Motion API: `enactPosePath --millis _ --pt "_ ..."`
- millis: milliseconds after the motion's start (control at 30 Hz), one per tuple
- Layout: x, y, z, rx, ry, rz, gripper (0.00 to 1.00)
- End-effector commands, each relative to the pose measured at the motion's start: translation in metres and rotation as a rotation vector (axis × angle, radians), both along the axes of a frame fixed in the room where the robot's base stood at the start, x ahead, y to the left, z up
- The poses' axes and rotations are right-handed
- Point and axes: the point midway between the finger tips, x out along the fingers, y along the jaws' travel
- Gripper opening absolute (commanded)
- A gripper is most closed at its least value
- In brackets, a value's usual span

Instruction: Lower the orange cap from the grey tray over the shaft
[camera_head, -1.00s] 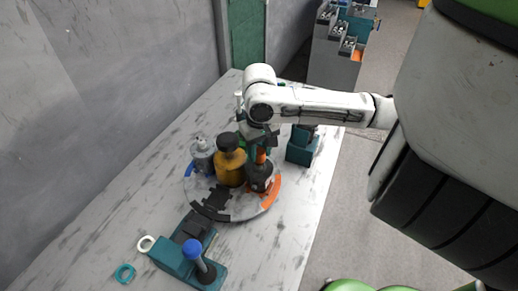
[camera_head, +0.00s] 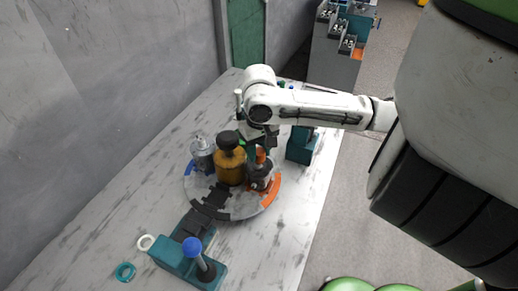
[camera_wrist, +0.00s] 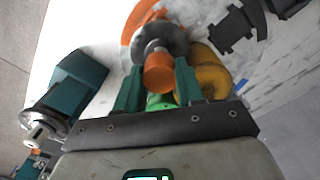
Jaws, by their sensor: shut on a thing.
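My gripper (camera_wrist: 158,82) has teal fingers shut on the orange cap (camera_wrist: 158,72). The cap also shows in the head view (camera_head: 260,155), over the right side of the round turntable (camera_head: 238,214). In the wrist view a pale metal shaft (camera_wrist: 153,46) rises from a dark grey round body (camera_wrist: 174,38), just past the cap and nearly in line with it. Whether the cap's rim touches or encloses the shaft tip I cannot tell. I cannot make out the grey tray for sure.
A yellow-brown body with a black top (camera_head: 230,165) stands close left of my gripper. A grey body (camera_head: 202,155) stands farther left. A teal block (camera_head: 301,145) is on the right.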

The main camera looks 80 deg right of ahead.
Motion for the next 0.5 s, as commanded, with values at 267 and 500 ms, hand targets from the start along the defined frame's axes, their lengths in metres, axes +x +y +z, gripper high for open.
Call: enactPosePath --millis 267,500 --pt "-0.0001 -0.0002 -0.0071 0.000 0.000 -0.001 0.10" --pt "-0.0001 -0.0001 -0.0067 0.000 0.000 0.000 0.44"
